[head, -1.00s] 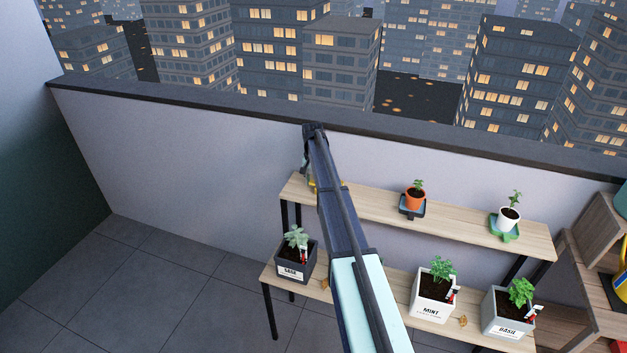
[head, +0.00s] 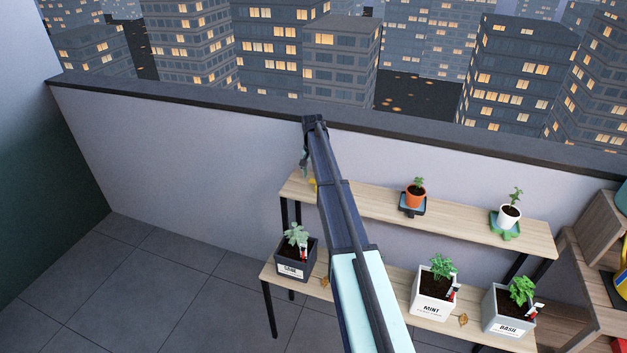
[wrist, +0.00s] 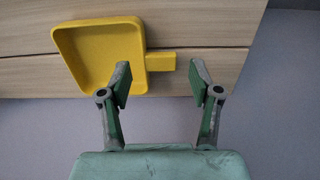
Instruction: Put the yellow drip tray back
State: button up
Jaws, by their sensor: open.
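The yellow drip tray (wrist: 98,55) lies empty on the wooden upper shelf in the wrist view. Its short tab (wrist: 161,61) points right, into the space ahead of my open fingers. My gripper (wrist: 160,80) is open and empty, with one fingertip near the tray's right corner and the other to the right of the tab. I cannot tell the height between fingers and tray. In the head view only a small yellow bit of the tray (head: 312,183) shows beside my arm, which hides the rest; my gripper (head: 304,168) is partly hidden there too.
On the upper shelf (head: 365,203), an orange pot (head: 415,194) stands on a blue tray and a white pot (head: 509,215) on a green tray. The lower shelf holds sage (head: 295,258), mint (head: 434,300) and basil (head: 509,308) planters. A wall (head: 180,150) rises behind.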

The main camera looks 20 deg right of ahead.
notch_tip(320, 180, up, 10)
jog(key=b, duration=0.2)
jog(key=shift+f, duration=0.15)
